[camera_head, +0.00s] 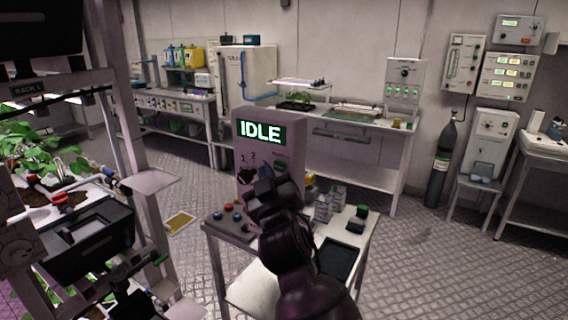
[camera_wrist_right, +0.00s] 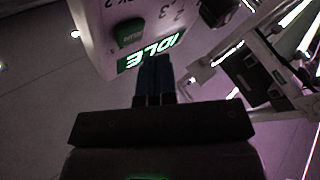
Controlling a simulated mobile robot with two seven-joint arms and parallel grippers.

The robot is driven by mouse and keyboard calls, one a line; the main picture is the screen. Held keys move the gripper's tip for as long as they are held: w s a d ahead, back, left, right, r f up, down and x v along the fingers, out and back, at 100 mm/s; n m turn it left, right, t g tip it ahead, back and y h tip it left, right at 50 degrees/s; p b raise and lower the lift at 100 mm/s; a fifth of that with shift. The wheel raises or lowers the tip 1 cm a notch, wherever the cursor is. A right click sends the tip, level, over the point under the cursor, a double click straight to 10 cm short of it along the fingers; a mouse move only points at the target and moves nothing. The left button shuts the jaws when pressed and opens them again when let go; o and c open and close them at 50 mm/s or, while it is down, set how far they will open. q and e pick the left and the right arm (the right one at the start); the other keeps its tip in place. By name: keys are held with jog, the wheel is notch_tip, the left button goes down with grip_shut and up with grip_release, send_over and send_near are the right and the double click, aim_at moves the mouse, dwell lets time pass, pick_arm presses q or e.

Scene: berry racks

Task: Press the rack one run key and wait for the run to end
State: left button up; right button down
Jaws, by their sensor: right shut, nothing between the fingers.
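The control box (camera_head: 262,155) stands on a small white cart, and its green display (camera_head: 262,133) reads IDLE. Its front carries key labels 1 and 2; my right arm covers part of the lower front.
The cart (camera_head: 222,236) also holds red and blue buttons (camera_head: 228,214), clear boxes (camera_head: 331,201), a green-topped block (camera_head: 358,217) and a dark tray (camera_head: 337,258). A plant rack (camera_head: 113,100) stands close on the left. The floor right of the cart is clear.

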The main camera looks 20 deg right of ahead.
jog(key=shift+w+d, duration=0.2)
jog(key=shift+d, duration=0.1)
jog(key=shift+d, duration=0.1)
dwell(1.9)
jog(key=shift+w+d, duration=0.2)
jog(key=shift+w, duration=0.05)
jog(key=shift+w+d+p, duration=0.25)
jog(key=shift+d+p, duration=0.05)
jog(key=shift+d, duration=0.1)
dwell(1.0)
jog(key=shift+a, duration=0.15)
jog(key=shift+s+a, duration=0.55)
jog(key=shift+a, duration=0.05)
dwell(0.3)
